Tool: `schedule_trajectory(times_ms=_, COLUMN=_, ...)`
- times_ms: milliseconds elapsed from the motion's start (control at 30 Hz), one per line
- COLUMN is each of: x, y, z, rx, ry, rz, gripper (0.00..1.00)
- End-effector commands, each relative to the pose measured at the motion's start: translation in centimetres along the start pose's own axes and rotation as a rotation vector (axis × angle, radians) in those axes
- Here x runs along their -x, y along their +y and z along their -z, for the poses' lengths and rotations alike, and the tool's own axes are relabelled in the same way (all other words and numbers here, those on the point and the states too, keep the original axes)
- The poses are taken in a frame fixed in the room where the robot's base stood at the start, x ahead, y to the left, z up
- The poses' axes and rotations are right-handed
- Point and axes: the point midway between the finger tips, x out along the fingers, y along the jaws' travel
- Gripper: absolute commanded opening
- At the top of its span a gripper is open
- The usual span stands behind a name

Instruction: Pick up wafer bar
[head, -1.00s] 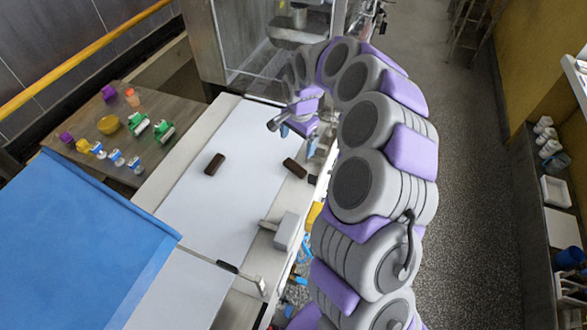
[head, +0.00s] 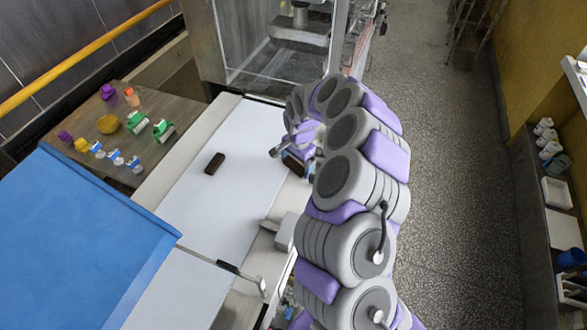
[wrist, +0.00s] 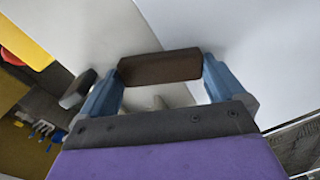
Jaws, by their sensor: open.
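A dark brown wafer bar (wrist: 160,68) lies across the gap between the two blue fingers of my gripper (wrist: 163,74) in the wrist view. The fingers are open, one near each end of the bar; I cannot tell whether they touch it. In the head view this bar (head: 293,165) is mostly hidden by my gripper (head: 298,158), at the right edge of the white belt (head: 190,210). A second brown wafer bar (head: 214,163) lies on the belt to the left, clear of my gripper.
A blue cover (head: 70,240) spans the lower left. A wooden table (head: 130,160) beside the belt holds several small coloured items. A glass-sided machine (head: 275,60) stands at the belt's far end. A grey bracket (head: 287,232) sits at the belt's right edge.

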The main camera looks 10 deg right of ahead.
Motion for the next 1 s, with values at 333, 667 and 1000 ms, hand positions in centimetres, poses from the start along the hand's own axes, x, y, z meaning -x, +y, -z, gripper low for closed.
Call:
schedule_trajectory(times_ms=333, x=0.0, y=0.1, z=0.1, rx=0.0, ry=0.0, rz=0.001, gripper=0.82)
schedule_trajectory(times_ms=667, x=0.2, y=0.0, z=-0.1, rx=0.001, ry=0.001, rz=0.001, gripper=0.74)
schedule_trajectory(times_ms=1000, x=3.1, y=-0.1, z=0.1, rx=0.0, ry=0.001, rz=0.002, gripper=0.74)
